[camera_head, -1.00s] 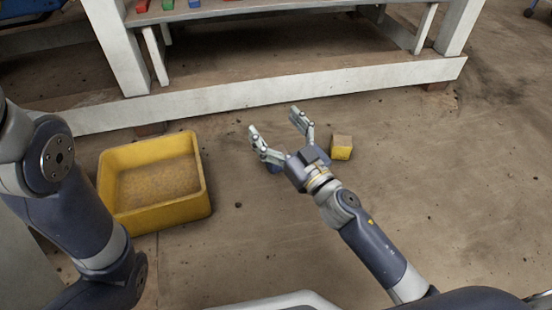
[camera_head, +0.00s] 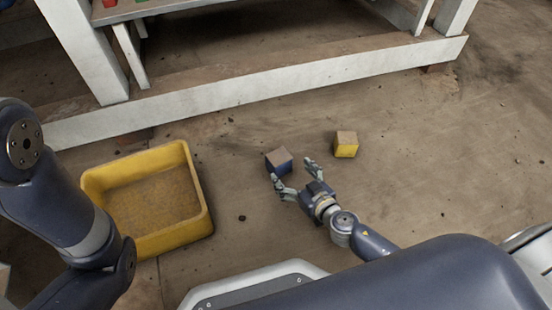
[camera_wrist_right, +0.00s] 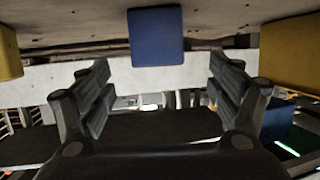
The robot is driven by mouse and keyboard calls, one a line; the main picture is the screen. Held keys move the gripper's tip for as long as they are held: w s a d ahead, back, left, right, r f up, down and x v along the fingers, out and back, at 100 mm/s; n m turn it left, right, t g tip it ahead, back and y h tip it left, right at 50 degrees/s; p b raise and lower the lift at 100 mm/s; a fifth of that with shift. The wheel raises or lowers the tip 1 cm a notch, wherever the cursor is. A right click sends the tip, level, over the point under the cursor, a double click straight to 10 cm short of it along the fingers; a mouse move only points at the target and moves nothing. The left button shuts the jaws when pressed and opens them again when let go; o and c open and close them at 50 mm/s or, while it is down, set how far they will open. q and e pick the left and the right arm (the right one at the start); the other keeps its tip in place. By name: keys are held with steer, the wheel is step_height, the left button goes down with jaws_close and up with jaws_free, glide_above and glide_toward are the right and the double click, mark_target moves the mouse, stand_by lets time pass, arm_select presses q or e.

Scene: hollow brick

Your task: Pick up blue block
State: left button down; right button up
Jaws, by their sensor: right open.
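The blue block (camera_head: 279,162) lies on the floor, with a brownish top and a blue side. It also shows at the top middle of the right wrist view (camera_wrist_right: 156,36), ahead of and between the fingers. My right gripper (camera_head: 295,174) is open and empty, low near the floor. Its fingertips point at the block, close to its near side; whether they touch it I cannot tell. My left arm comes in from the left in the head view, but its gripper is out of view.
A yellow block (camera_head: 346,145) sits on the floor right of the blue block. An empty-looking yellow bin (camera_head: 205,190) stands to the left. A white bench frame (camera_head: 260,90) runs along the back. The floor at the right is clear.

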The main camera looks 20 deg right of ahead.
mark_target(279, 156)
steer(key=x, duration=0.3)
steer(key=shift+w, duration=0.25)
steer(key=shift+b+x, duration=1.05)
steer(key=shift+x, duration=1.55)
steer(key=shift+w+r, duration=0.1)
steer(key=shift+r, duration=0.05)
steer(key=shift+c, duration=0.3)
steer(key=c, duration=1.3)
